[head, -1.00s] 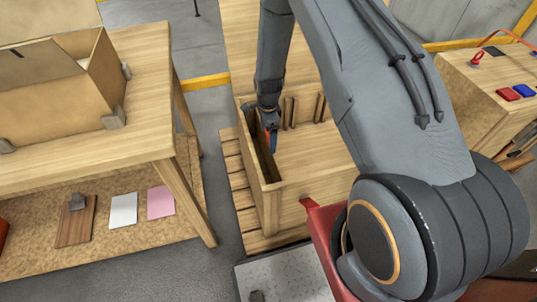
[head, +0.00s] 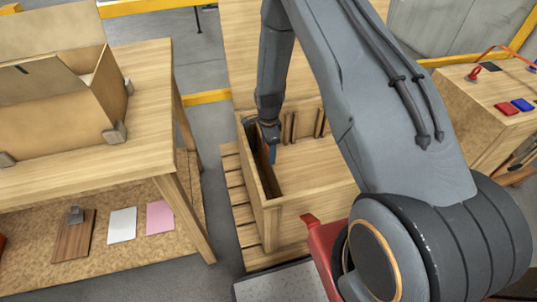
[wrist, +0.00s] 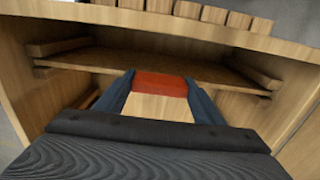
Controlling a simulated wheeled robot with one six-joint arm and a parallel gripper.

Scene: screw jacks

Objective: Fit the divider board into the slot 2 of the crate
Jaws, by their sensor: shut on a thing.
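The crate (head: 318,212) is an open light-wood box right of the table in the head view; its wall (wrist: 170,24) crosses the top of the wrist view. My gripper (head: 271,156) points down into its left part. In the wrist view, the blue fingers of my gripper (wrist: 160,80) are shut on a piece with a red end (wrist: 160,87) and light wood, taken as the divider board (wrist: 155,108). Its lower part is hidden. Slot rails (wrist: 65,47) stand on the side walls; more rails (head: 289,126) show on the far wall. Slot numbers cannot be read.
The table (head: 150,150) on the left carries a carton (head: 50,115). A slatted pallet (head: 236,190) lies under the crate. A bench (head: 470,110) with red and blue pieces is at the right. My arm hides the crate's right side.

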